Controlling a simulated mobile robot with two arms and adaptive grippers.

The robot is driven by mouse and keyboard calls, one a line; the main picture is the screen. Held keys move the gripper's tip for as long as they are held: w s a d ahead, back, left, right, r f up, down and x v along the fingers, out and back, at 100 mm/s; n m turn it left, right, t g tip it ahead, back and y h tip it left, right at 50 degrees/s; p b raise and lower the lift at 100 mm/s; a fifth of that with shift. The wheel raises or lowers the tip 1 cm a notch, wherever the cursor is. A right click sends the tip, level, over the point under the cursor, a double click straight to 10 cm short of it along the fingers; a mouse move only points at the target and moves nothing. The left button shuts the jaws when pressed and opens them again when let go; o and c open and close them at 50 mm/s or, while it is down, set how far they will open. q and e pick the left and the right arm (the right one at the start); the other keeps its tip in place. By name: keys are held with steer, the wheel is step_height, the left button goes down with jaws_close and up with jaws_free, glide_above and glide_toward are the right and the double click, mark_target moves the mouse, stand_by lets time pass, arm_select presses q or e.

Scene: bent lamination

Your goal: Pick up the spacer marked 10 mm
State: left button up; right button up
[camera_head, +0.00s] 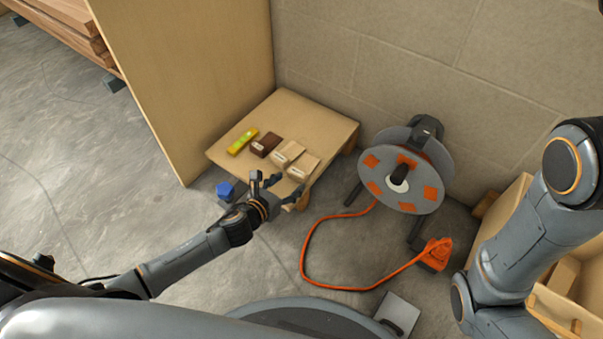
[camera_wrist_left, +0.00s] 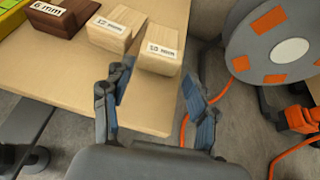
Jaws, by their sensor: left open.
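Two pale wooden blocks stand side by side near the right edge of the small wooden top, the left one (camera_head: 287,153) and the right one (camera_head: 302,167). Both also show in the left wrist view, left block (camera_wrist_left: 115,28) and right block (camera_wrist_left: 160,50). Each has a white label ending in "mm"; the numbers are blurred, and I cannot tell surely which reads 10. My left gripper (camera_head: 274,186) is open and empty at the top's near edge. In the left wrist view its fingers (camera_wrist_left: 155,85) spread below the right pale block, apart from it. My right gripper is out of view.
A dark brown block (camera_wrist_left: 62,17) labelled 6 mm stands left of the pale ones, then a yellow-green block (camera_head: 242,141). A tall panel (camera_head: 200,70) stands left. A cable reel (camera_head: 415,190) with orange cable (camera_head: 310,270) stands right.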

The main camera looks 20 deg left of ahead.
mark_target(295, 177)
arm_select(q)
steer(key=b+x, duration=0.3)
steer(key=x, duration=0.1)
steer(key=shift+w+b, duration=0.2)
steer(key=shift+b, duration=0.1)
steer(key=shift+w+d, duration=0.1)
steer(key=shift+w, duration=0.3)
steer(key=c, duration=0.8)
